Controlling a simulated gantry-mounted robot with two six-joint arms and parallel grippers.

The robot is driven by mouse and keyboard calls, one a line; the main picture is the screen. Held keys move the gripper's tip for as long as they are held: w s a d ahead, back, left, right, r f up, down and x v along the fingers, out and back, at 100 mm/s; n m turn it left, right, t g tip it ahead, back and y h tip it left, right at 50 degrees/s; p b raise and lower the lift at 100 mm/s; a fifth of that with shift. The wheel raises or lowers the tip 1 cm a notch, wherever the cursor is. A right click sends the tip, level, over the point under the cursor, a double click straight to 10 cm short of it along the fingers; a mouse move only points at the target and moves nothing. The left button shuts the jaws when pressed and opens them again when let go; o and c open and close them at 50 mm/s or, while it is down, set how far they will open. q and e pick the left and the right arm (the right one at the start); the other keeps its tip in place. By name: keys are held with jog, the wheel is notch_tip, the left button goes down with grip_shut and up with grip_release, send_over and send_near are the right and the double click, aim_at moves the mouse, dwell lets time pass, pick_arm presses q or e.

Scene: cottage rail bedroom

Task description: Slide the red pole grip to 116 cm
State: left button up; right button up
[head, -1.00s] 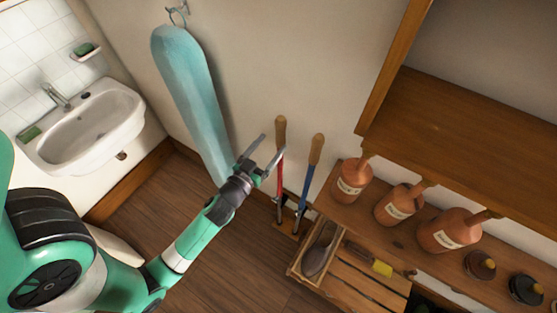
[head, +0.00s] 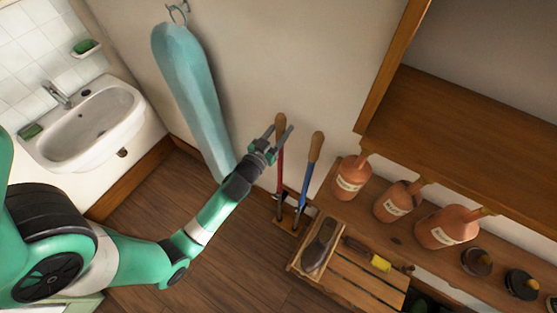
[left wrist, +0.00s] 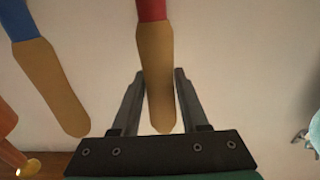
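The red pole (head: 280,172) stands upright against the wall, with a tan grip (head: 281,122) on top. In the left wrist view the tan grip (left wrist: 155,60) appears inverted, with a bit of red shaft at the top edge. My left gripper (head: 279,130) is at the grip. Its fingers are open, one on each side, and the wrist view shows gaps between fingers and grip. I cannot tell how deep the grip sits between them. Any length scale on the pole is not readable. My right gripper is not in view.
A blue pole (head: 306,182) with a tan grip stands close right of the red one. A pale blue ironing-board-like panel (head: 195,90) hangs to the left. Clay bottles (head: 352,178) line a wooden shelf at right, above a slatted crate (head: 350,265).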

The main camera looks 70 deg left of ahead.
pick_arm(q)
grip_shut()
jog(key=shift+r+p, duration=5.2)
jog(key=shift+r, duration=0.4)
jog(key=o, duration=0.8)
grip_release()
jog(key=shift+f, duration=0.1)
